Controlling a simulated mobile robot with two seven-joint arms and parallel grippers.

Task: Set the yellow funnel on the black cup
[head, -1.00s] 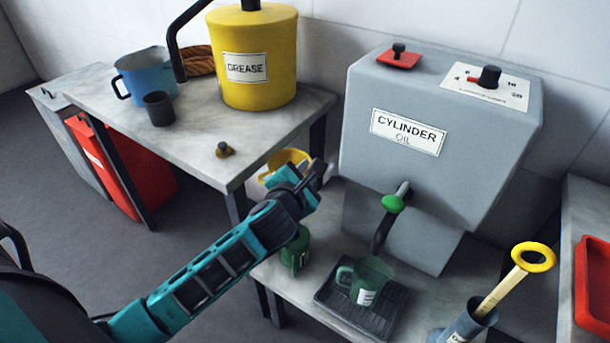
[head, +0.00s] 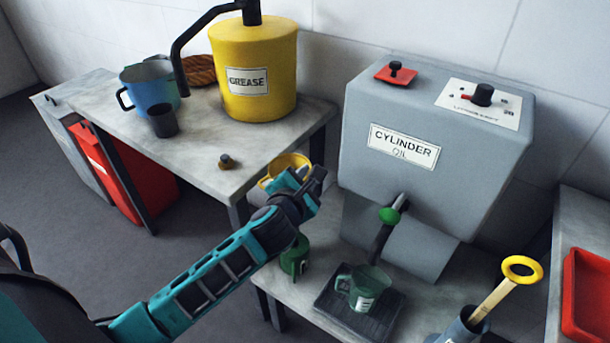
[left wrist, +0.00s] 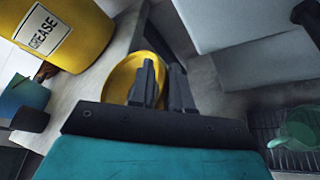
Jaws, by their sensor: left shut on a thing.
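The yellow funnel (head: 288,163) is held in the air by my left gripper (head: 312,181), which is shut on it beyond the front right corner of the left table. The gripper partly hides the funnel in the head view. The left wrist view also shows the yellow funnel (left wrist: 124,74) at the gripper fingers (left wrist: 162,85). The black cup (head: 163,122) stands upright on the left table, in front of the blue jug, well to the left of the funnel. It also shows in the left wrist view (left wrist: 30,120). My right gripper is not in view.
The yellow grease pot (head: 257,95) stands on the left table (head: 215,150), its black spout (head: 180,65) reaching near the cup. A blue jug (head: 147,83) is behind the cup. The grey oil tank (head: 430,190) is at right.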

